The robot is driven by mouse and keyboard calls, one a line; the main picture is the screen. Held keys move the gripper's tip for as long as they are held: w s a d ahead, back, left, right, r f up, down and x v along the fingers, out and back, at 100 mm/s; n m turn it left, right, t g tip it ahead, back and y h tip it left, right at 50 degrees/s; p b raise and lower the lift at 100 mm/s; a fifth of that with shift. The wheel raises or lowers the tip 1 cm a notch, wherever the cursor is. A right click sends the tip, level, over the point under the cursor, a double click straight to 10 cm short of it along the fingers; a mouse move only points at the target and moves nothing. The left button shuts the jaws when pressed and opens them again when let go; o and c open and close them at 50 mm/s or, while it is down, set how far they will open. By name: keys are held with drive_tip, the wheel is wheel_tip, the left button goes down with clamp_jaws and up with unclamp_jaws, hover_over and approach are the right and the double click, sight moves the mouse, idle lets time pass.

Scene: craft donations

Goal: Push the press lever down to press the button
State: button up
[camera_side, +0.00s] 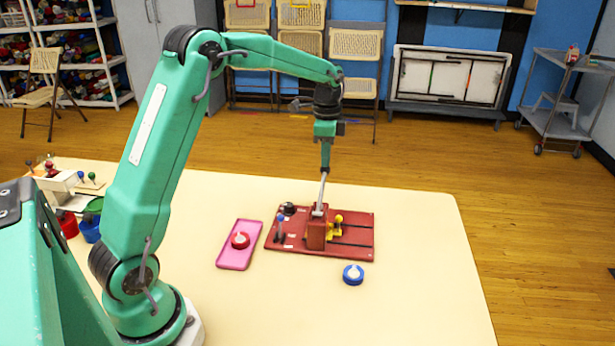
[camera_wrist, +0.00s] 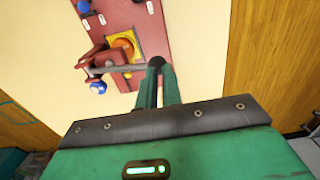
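The press stands on a dark red board (camera_side: 357,247) on the table; its red block (camera_side: 316,236) is near the middle. The grey press lever (camera_side: 321,193) points steeply up from the block; it also shows in the wrist view (camera_wrist: 120,69). A black knob (camera_wrist: 156,62) shows at its end. A yellow part (camera_side: 334,232) sits beside the block; in the wrist view an orange round piece (camera_wrist: 124,47), perhaps the button, is partly behind the lever. My gripper (camera_side: 325,168) points down over the lever's top, its fingers together. I cannot tell whether they touch the knob.
A blue disc (camera_side: 353,275) lies in front of the board. A pink tray (camera_side: 234,257) with a red disc (camera_side: 240,240) is left of it. Small knobs, one blue (camera_side: 281,218), stand on the board's left. The table's right side is clear.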

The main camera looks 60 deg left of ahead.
drive_tip(key=shift+w+a+f, duration=0.1)
drive_tip(key=shift+a+f, duration=0.05)
drive_tip(key=shift+f, duration=0.7)
idle(1.1)
drive_tip(key=shift+r, duration=0.1)
wheel_tip(320, 180, up, 8)
drive_tip(key=shift+r, duration=0.25)
idle(1.1)
idle(0.5)
drive_tip(key=s+d+r+n+t, duration=0.1)
drive_tip(key=s+d+r+n, duration=0.2)
drive_tip(key=s, duration=0.4)
drive_tip(key=s+d+r+n+t, duration=0.1)
drive_tip(key=s+d+r+t, duration=0.15)
drive_tip(key=s+d, duration=0.4)
drive_tip(key=s+d+f+n+t, duration=0.1)
drive_tip(key=s+d+f+n, duration=0.1)
drive_tip(key=s, duration=0.5)
drive_tip(key=s+d+f+n+t, duration=0.1)
drive_tip(key=s+d+f+n, duration=0.1)
drive_tip(key=s, duration=0.5)
drive_tip(key=shift+s+n, duration=0.15)
drive_tip(key=shift+n, duration=0.35)
